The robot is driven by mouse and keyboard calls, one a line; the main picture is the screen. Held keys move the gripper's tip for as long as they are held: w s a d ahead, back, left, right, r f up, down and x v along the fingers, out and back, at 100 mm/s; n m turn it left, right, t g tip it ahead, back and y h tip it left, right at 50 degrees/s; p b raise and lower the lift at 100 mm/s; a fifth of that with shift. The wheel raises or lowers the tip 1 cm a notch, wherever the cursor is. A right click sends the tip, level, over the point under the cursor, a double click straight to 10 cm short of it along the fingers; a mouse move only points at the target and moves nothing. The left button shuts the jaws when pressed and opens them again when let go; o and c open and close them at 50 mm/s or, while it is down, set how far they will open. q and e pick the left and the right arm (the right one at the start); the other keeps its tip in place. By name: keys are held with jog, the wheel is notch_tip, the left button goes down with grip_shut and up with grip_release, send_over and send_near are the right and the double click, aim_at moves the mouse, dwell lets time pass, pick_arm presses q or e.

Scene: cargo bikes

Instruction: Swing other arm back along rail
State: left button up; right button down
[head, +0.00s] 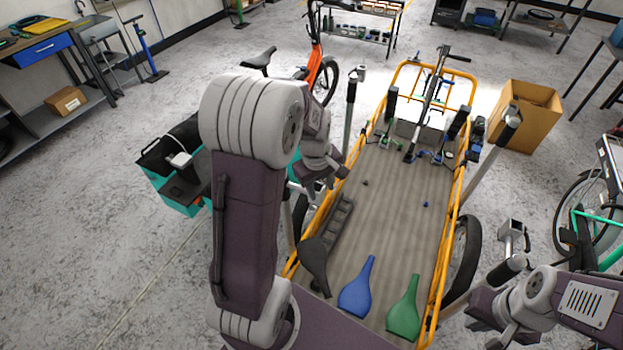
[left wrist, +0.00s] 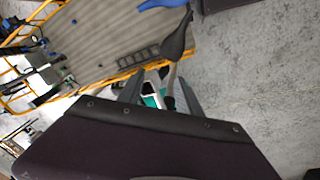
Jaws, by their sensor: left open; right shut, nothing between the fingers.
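The cargo bike's bed (head: 390,215) lies in the middle, bordered by a yellow rail (head: 457,205). Grey arms with black ends stand along it: one at the far left (head: 348,122), one at the far right (head: 488,165), and one at the near right (head: 458,304). My left gripper (head: 328,168) is open beside the bed's left rail. In the left wrist view its fingers (left wrist: 160,92) are apart, with a dark saddle and teal box beyond them. My right gripper (head: 480,315) is shut and empty near the near-right arm. Part of the left rail is hidden behind my left arm.
A dark saddle (head: 314,262), a blue one (head: 357,288) and a green one (head: 405,308) lie at the bed's near end. A teal tool box (head: 178,203) stands left. A cardboard box (head: 528,112) stands right. Much of the floor at left is clear.

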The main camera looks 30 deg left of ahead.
aim_at(299, 187)
pick_arm(q)
jog(key=w+a+f+n+b, duration=0.1)
jog(key=w+a+f+n, duration=0.1)
jog(key=a+n, duration=0.3)
jog(key=w+a+f+n+b, duration=0.1)
jog(key=w+a+f+n, duration=0.1)
jog(key=a, duration=0.5)
jog(key=f, duration=0.2)
jog(key=w+f, duration=0.1)
jog(key=f, duration=0.5)
jog(key=shift+w+f, duration=0.2)
jog(key=shift+w, duration=0.15)
jog(key=shift+d+f, duration=0.15)
jog(key=shift+f, duration=0.05)
jog(key=shift+c, duration=0.2)
grip_shut()
